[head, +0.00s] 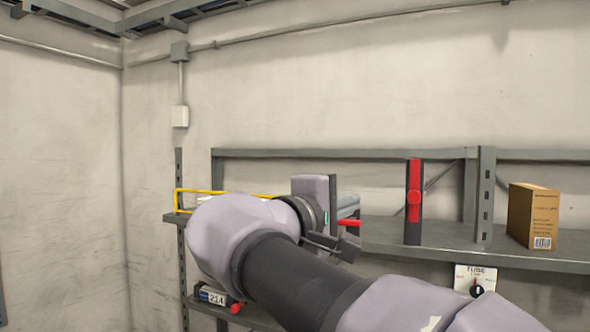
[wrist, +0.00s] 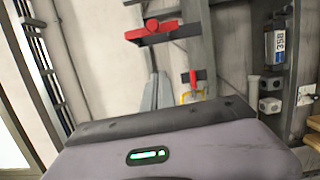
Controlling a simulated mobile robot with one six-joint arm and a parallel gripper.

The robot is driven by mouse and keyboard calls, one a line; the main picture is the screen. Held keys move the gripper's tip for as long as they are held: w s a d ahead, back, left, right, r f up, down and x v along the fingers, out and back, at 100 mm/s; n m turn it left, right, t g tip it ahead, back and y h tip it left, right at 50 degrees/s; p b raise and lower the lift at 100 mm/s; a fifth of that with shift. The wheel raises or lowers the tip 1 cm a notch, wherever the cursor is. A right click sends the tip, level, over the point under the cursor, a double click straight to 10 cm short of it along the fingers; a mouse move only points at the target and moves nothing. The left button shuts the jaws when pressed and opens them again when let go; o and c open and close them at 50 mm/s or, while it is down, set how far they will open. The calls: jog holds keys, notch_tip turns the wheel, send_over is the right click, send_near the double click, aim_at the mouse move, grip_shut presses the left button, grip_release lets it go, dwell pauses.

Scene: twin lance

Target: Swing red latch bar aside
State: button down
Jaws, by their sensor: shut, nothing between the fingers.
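The red latch bar (head: 414,178) stands upright on a dark post at the shelf front in the head view, with a round red knob at mid-height. In the wrist view the red bar (wrist: 160,36) lies across the top of the picture. My gripper (head: 356,206) is left of the bar in the head view, clear of it. Its grey fingers are together and empty; they also show in the wrist view (wrist: 157,80), below the bar. A small red handle (head: 349,222) shows just below the fingers in the head view; I cannot tell whether they touch.
A grey shelf (head: 385,240) runs along the wall. A cardboard box (head: 534,216) stands on its right part, beyond a grey upright (head: 485,195). A dial panel (head: 476,280) sits below. A yellow rail (head: 178,200) is at left. My arm hides much of the lower shelf.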

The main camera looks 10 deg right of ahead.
aim_at(414, 192)
jog(key=w+d+p, duration=0.2)
jog(key=w+d, duration=0.1)
jog(key=d, duration=0.7)
jog(key=shift+d, duration=0.2)
dwell(0.3)
jog(key=shift+f, duration=0.1)
